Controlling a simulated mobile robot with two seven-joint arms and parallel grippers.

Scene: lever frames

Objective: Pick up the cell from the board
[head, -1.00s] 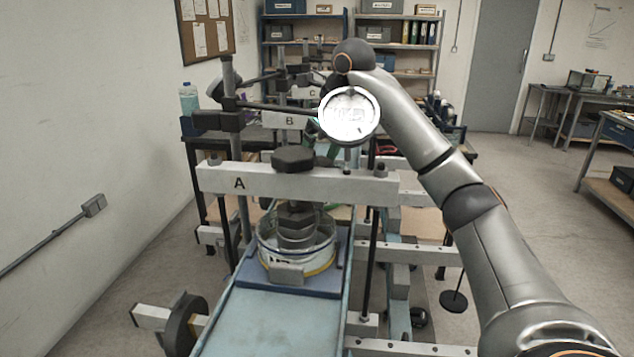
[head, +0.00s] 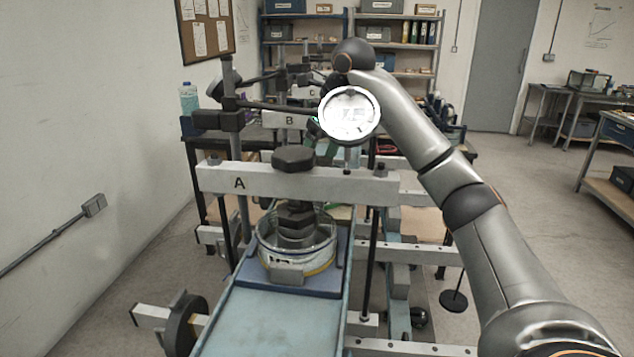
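A round, clear-walled cell (head: 270,252) with a yellowish lower band sits on a dark blue plate (head: 335,278) under the crossbeam of frame A. A dark stepped loading piece (head: 297,222) stands in its middle, below the beam. The long light blue board (head: 270,325) runs from there toward me. My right arm comes in from the right and rises past frame A. Its wrist is at the top centre, behind the dial gauge (head: 349,114); the gauge hides most of that gripper, so its fingers cannot be made out. My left gripper is not in view.
The beam of frame A (head: 270,181), its posts and rods stand around and above the cell. Frame B (head: 289,120) and another frame are behind it. A round weight (head: 182,325) is at lower left. A bottle (head: 189,99) stands at the back left. Open floor lies right.

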